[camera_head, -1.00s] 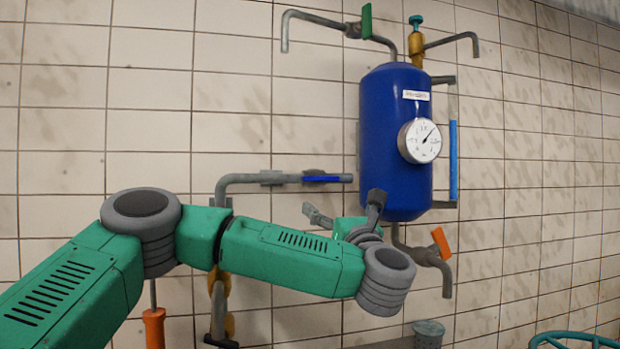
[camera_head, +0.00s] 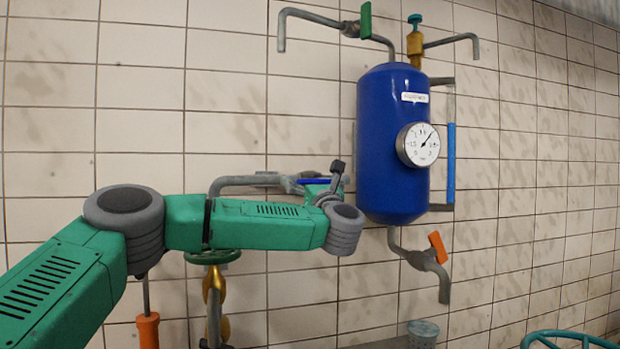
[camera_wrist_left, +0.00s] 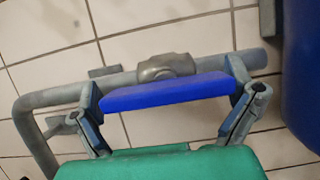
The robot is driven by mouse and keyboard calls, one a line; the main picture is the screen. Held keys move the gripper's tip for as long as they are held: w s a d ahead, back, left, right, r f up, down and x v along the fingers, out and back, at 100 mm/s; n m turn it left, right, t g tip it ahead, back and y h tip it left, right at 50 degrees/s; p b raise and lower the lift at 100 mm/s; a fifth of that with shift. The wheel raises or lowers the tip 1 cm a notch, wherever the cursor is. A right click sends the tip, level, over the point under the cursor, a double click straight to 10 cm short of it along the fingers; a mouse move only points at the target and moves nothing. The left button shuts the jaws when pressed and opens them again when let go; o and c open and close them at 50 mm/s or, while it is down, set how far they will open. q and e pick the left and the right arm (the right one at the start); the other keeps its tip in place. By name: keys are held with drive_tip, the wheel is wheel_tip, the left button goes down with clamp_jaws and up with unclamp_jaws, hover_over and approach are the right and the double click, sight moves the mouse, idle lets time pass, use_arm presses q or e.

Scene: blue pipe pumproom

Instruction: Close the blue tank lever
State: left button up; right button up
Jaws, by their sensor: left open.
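The blue lever (camera_head: 315,181) sits on the grey horizontal pipe (camera_head: 240,181) left of the blue tank (camera_head: 385,120), in line with the pipe. It also shows in the left wrist view (camera_wrist_left: 168,94), below a grey valve body (camera_wrist_left: 166,67). My left gripper (camera_head: 316,178) is at the lever, partly hiding it in the head view. In the left wrist view my left gripper (camera_wrist_left: 165,80) is open, with one finger near each end of the lever. I cannot tell whether either finger touches it. My right gripper is not in view.
A gauge (camera_head: 418,145) is on the tank front. An orange-handled valve (camera_head: 438,247) is on the pipe below the tank, a green handle (camera_head: 366,20) above it. A green handwheel (camera_head: 212,256) is below my arm. The tiled wall is close behind the pipe.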

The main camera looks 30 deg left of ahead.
use_arm(q)
drive_tip(key=shift+w+d+r, duration=0.1)
drive_tip(key=shift+d+r, duration=0.2)
drive_tip(key=shift+r, duration=0.1)
drive_tip(key=shift+d+r, duration=0.1)
drive_tip(key=shift+d, duration=0.35)
drive_tip(key=c, duration=0.5)
drive_tip(key=shift+a, duration=0.3)
drive_tip(key=c, duration=0.5)
drive_tip(key=shift+a, duration=0.2)
drive_tip(key=shift+f, duration=0.2)
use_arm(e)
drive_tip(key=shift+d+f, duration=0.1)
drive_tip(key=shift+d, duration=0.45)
use_arm(q)
drive_tip(key=shift+d, duration=0.2)
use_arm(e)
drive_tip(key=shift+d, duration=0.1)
